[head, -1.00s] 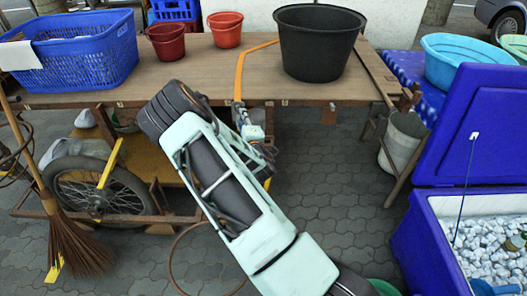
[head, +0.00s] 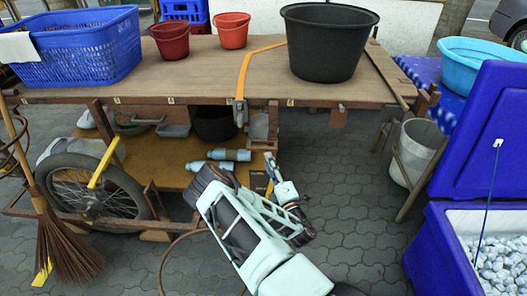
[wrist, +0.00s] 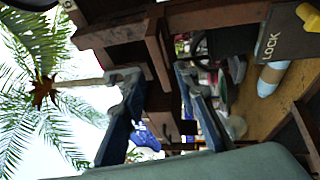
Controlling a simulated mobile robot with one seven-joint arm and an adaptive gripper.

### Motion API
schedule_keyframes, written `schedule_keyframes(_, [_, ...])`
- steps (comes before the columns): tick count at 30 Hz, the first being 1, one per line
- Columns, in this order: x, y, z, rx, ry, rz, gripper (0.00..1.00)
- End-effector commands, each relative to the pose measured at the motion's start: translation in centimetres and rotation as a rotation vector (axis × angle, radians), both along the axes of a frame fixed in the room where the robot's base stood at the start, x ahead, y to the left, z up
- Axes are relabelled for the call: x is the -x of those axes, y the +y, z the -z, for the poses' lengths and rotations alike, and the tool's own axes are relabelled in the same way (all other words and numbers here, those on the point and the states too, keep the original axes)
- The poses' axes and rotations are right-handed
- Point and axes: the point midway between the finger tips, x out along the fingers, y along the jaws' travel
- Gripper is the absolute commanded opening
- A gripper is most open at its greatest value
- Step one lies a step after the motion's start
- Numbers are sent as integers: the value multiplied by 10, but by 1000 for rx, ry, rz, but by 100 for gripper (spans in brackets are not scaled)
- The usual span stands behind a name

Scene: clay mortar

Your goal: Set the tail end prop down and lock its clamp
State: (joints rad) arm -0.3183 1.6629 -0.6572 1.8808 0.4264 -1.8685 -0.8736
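A dark plate lettered LOCK (wrist: 283,35) shows at the right of the wrist view, with a yellow knob (wrist: 309,14) at its upper corner. In the head view a dark and yellow piece (head: 260,184) stands under the table's front edge, partly behind my arm. I cannot tell which timber is the tail end prop; wooden posts and beams (wrist: 158,52) show beyond my fingers. My gripper (wrist: 155,82) is open, its two blue fingers well apart, with nothing clearly held between them. In the head view it is below the table edge, partly hidden by my arm.
The wooden cart table (head: 190,75) carries a blue basket (head: 75,50), two red pots and a black tub (head: 328,45). An orange strap (head: 243,72) hangs over its front edge. A lower shelf holds bottles (head: 235,155). A spoked wheel (head: 95,190) and broom stand left; paving right of my arm is free.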

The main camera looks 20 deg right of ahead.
Motion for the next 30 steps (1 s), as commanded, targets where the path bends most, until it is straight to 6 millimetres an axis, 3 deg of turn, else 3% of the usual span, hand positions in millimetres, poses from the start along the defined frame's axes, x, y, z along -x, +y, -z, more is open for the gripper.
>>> schedule_keyframes(3, [-24, 1, -3, -1, -3, -2, 28])
schedule_keyframes(10, [-59, 1, -8, 0, 0, -1, 28])
schedule_keyframes(15, [-70, 1, -11, 0, 1, 0, 28])
schedule_keyframes(23, [-71, 0, -12, 0, 1, 0, 28])
schedule_keyframes(30, [-71, 0, -12, 0, 2, 0, 4])
